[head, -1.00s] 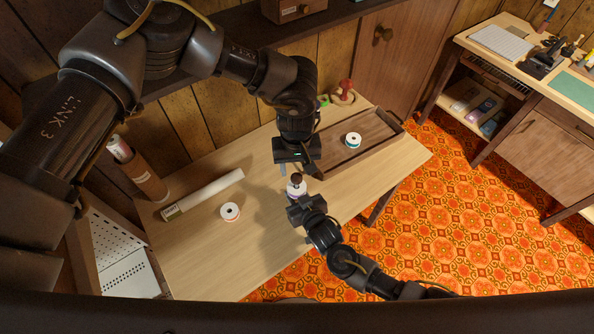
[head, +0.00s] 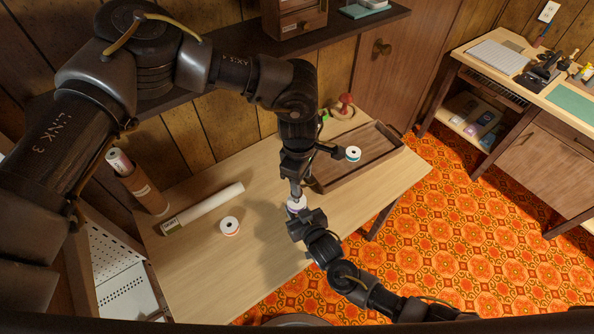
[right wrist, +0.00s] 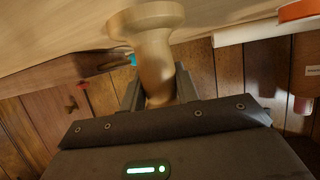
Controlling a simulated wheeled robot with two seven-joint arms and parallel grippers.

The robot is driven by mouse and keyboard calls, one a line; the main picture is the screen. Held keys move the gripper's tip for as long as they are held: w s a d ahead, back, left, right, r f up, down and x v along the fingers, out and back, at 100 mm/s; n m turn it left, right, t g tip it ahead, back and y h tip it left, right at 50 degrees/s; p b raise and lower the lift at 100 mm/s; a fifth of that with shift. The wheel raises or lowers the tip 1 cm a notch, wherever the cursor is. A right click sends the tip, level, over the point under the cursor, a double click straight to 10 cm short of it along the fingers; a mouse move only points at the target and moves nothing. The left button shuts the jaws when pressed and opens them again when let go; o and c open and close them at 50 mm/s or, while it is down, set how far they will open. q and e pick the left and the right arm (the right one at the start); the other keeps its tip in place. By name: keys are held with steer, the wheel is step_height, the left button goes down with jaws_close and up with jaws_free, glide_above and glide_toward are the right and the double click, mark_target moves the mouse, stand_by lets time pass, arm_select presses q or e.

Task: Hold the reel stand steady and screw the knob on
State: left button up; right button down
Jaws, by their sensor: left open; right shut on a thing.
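The reel stand stands upright near the table's front edge, with a pale reel (head: 296,205) showing between my two grippers in the head view. In the right wrist view its turned light-wood post and flared foot (right wrist: 152,40) show large. My right gripper (head: 303,217) is shut on the stand's wood; its fingers also clasp it in the right wrist view (right wrist: 155,92). My left gripper (head: 297,187) is open and points down just above the stand's top. The knob cannot be made out; the left gripper covers the stand's top.
Another white reel (head: 229,226) and a long white roll (head: 203,208) lie to the left. A red item (head: 345,100) stands at the back. The front left tabletop is clear.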

arm_select(q)
steer(key=n, duration=0.7)
steer(key=shift+r+n, duration=0.35)
steer(key=shift+n, duration=0.05)
steer(key=n, duration=0.7)
steer(key=shift+w+a+r, duration=0.15)
steer(key=shift+a+r, duration=0.05)
steer(key=shift+r, duration=0.05)
steer(key=n, duration=0.7)
steer(key=shift+w+a+r, duration=0.15)
steer(key=shift+r, duration=0.05)
steer(key=n, duration=0.4)
steer(key=shift+a, duration=0.2)
steer(key=n, duration=0.4)
steer(key=shift+w+n, duration=0.1)
steer(key=shift+n, duration=0.2)
steer(key=shift+f, duration=4)
